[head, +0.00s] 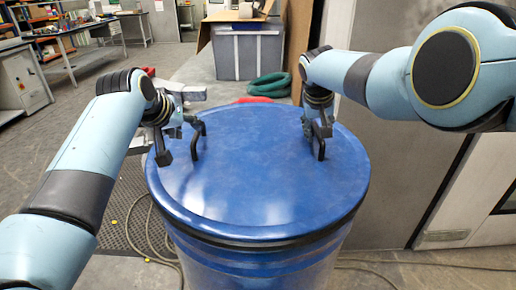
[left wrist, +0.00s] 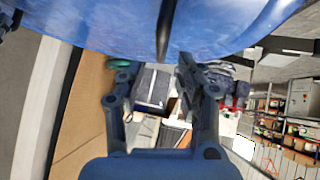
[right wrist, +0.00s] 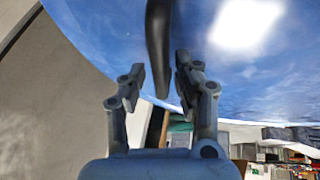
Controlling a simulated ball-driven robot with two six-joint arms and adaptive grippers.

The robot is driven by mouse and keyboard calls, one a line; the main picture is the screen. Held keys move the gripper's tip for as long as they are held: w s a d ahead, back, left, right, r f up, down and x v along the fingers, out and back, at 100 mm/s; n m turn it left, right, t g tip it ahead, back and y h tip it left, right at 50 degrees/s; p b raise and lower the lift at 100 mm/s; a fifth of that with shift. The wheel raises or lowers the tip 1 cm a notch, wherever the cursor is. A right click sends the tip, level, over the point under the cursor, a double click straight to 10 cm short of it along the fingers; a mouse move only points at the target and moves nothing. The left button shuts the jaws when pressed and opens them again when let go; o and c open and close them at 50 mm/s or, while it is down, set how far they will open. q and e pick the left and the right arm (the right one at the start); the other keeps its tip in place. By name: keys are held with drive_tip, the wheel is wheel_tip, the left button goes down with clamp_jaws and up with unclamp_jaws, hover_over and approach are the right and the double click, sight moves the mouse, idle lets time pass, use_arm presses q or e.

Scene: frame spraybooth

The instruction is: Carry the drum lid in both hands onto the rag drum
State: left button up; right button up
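The blue drum lid (head: 255,180) is a broad round disc that lies level on top of the blue rag drum (head: 265,272), with a dark band under its rim. It has a black left handle (head: 198,140) and a black right handle (head: 319,142). My left gripper (head: 182,140) is at the left handle; in the left wrist view (left wrist: 157,68) its fingers are apart, with the handle just beyond or near their tips. My right gripper (head: 315,128) is at the right handle; in the right wrist view (right wrist: 160,70) its fingers are apart on either side of the handle, with gaps.
A grey bin (head: 248,52) and a coiled green hose (head: 268,85) are behind the drum. A grey wall panel (head: 400,170) stands close on the right. Workbenches (head: 65,48) are at the far left. Cables lie on the floor around the drum.

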drive_tip(key=shift+a+r, duration=0.15)
drive_tip(key=shift+r, duration=0.2)
use_arm(q)
drive_tip(key=v, duration=0.5)
use_arm(e)
drive_tip(key=v, duration=1.1)
drive_tip(key=shift+s, duration=0.15)
